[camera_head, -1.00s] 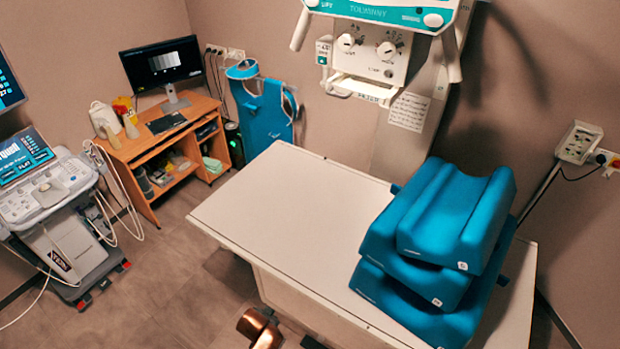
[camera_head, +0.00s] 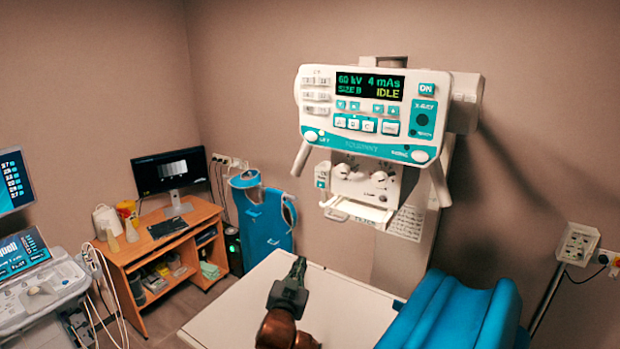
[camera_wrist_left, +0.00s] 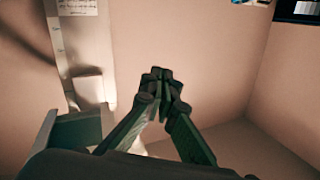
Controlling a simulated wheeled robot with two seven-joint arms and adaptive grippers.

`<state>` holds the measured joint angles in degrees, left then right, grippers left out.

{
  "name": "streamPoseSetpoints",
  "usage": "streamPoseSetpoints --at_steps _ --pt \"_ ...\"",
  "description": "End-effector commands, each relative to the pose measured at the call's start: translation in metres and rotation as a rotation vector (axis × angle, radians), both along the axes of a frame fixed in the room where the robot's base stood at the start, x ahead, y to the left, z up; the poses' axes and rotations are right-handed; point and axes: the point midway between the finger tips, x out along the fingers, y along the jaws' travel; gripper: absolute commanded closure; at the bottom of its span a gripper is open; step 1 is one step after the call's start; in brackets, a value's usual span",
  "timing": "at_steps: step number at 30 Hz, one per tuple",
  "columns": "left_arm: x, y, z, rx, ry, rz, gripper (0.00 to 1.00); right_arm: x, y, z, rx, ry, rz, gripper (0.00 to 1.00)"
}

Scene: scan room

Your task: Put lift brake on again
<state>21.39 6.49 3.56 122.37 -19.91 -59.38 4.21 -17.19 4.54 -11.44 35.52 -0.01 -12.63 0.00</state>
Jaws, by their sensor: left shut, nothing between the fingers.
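The X-ray unit's control head (camera_head: 370,110) hangs over the table on its column. A round white button (camera_head: 311,135) sits at the panel's lower left beside the lettering "LIFT". A similar button (camera_head: 420,156) is at the lower right, its label too small to read. My left gripper (camera_head: 298,263) points up over the table, below and left of the head, apart from it. Its fingers are shut and empty; they also show in the left wrist view (camera_wrist_left: 160,82), against bare wall. Whether the brake is on cannot be told. My right gripper is out of view.
The table (camera_head: 240,313) carries blue foam cushions (camera_head: 455,312) at the right. Two handles (camera_head: 301,158) hang from the head beside the collimator box (camera_head: 368,186). A desk with monitor (camera_head: 170,171) and an ultrasound cart (camera_head: 40,290) stand left. Air before the panel is clear.

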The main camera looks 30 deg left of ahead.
Motion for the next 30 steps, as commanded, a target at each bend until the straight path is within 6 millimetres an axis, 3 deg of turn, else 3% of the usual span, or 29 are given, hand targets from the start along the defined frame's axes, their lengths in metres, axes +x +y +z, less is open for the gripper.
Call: streamPoseSetpoints --at_steps 1,5,9,15,18,21,30 --pt "0.002 -0.002 0.038 0.005 -0.065 0.003 1.0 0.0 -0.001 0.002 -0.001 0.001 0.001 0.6" --pt "-0.004 -0.004 0.126 0.018 -0.22 0.021 1.0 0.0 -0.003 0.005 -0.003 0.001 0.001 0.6" --pt "-0.022 -0.006 0.217 0.024 -0.389 0.041 1.0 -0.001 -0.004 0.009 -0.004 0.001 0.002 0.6" --pt "-0.061 -0.008 0.319 0.024 -0.589 0.07 1.0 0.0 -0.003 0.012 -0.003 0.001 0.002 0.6" --pt "-0.077 -0.008 0.349 0.024 -0.653 0.081 1.0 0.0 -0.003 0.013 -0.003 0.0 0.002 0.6" --pt "-0.087 -0.008 0.367 0.022 -0.691 0.086 1.0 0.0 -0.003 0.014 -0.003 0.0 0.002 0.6" --pt "-0.092 -0.008 0.374 0.022 -0.708 0.091 1.0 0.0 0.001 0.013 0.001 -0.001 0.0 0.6"
